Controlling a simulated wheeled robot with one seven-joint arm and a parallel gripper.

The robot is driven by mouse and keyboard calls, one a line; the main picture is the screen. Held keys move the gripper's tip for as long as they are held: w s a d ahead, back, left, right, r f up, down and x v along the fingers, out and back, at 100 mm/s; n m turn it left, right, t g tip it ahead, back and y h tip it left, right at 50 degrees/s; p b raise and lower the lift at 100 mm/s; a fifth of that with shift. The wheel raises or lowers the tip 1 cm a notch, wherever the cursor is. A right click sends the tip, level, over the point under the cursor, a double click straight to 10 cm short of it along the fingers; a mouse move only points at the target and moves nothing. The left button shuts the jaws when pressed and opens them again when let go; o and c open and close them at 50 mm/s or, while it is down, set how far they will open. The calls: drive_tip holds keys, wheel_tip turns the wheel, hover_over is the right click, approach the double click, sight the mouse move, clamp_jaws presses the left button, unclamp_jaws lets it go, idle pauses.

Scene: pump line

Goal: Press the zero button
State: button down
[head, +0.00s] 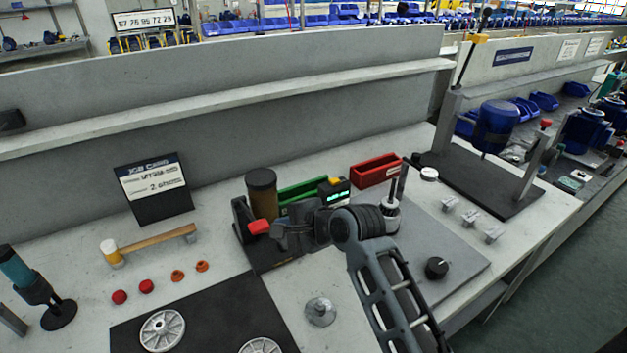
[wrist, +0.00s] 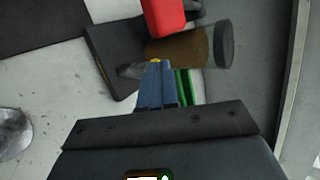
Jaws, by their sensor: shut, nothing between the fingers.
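My gripper (head: 281,234) is shut and empty, pointing left, close to the red-handled fixture. In the wrist view its closed fingers (wrist: 156,70) reach toward a brown cylinder. A small yellow spot shows at their tips; I cannot tell what it belongs to or whether there is contact.
The brown cylinder (head: 262,195) and red handle (head: 259,227) stand at the fixture. A green bin (head: 300,192) and red bin (head: 375,170) are behind. A black knob (head: 436,267) is on the grey plate to the right. A hammer (head: 155,242) lies left.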

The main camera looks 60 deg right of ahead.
drive_tip(key=w+d+r+m+g, duration=0.1)
drive_tip(key=d+r+m, duration=0.3)
drive_tip(key=d, duration=0.6)
wheel_tip(320, 180, up, 8)
drive_tip(key=m+g+p, duration=0.1)
drive_tip(key=m+g, duration=0.1)
drive_tip(key=m, duration=0.1)
hover_over(337, 182)
drive_tip(key=shift+f, duration=0.1)
drive_tip(key=shift+f, duration=0.1)
wheel_tip(337, 182, down, 7)
drive_tip(key=b, duration=0.9)
drive_tip(key=shift+d+r+b, duration=0.1)
drive_tip(key=shift+r+b, duration=0.1)
drive_tip(key=shift+b, duration=0.1)
drive_tip(key=shift+f, duration=1)
